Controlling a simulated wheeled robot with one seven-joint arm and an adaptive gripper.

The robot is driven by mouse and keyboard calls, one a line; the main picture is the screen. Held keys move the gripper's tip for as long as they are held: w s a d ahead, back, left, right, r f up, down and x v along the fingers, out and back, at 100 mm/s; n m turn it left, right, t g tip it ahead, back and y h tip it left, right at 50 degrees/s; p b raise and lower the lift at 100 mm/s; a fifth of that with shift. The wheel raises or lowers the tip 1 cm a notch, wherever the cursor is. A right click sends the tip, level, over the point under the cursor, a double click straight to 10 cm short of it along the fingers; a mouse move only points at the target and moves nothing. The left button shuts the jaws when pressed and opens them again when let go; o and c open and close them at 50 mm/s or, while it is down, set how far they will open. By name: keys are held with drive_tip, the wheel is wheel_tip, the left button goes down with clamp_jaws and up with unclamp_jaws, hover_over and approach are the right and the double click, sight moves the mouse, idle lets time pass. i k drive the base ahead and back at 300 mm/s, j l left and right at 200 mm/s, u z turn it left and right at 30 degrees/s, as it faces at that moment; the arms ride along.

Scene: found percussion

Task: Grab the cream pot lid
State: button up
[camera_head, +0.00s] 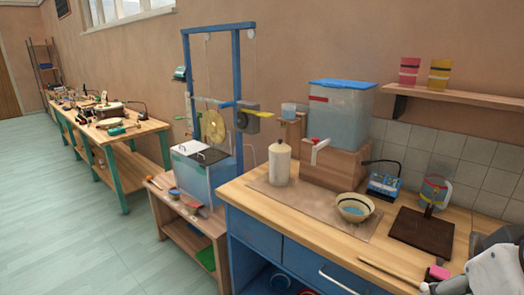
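A round, flat, yellowish disc (214,126) hangs upright in the blue frame (239,90) left of the workbench. It is the closest match to a cream pot lid, but at this size I cannot tell for sure. A cream bowl (355,208) with a dark band and something blue inside stands on the workbench. Part of my grey-and-white arm shows at the lower right corner, far from the disc. My gripper's fingers do not show.
The wooden workbench (262,208) holds a cream bottle (280,165), a clear tank with blue lid (340,105), a blue device (384,187), a dark board (421,231) and a stick (392,272). A white-lidded box (200,175) stands below the disc. The floor (70,230) at left is clear.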

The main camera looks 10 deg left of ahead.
sight(280, 147)
drive_tip(key=u, duration=0.4)
drive_tip(key=z, duration=0.3)
drive_tip(key=i+j+z, duration=0.2)
drive_tip(key=j+z, duration=0.2)
drive_tip(key=i+j+z, duration=0.1)
drive_tip(key=j+z, duration=0.3)
drive_tip(key=i+j+z, duration=0.15)
drive_tip(key=j, duration=0.65)
drive_tip(key=i+j+z, duration=0.1)
drive_tip(key=j, duration=0.7)
drive_tip(key=i+j+z, duration=0.15)
drive_tip(key=j, duration=0.7)
drive_tip(key=i+j, duration=0.15)
drive_tip(key=j, duration=0.2)
drive_tip(key=i+j, duration=0.15)
drive_tip(key=j, duration=0.2)
drive_tip(key=i+j, duration=0.15)
drive_tip(key=j, duration=0.2)
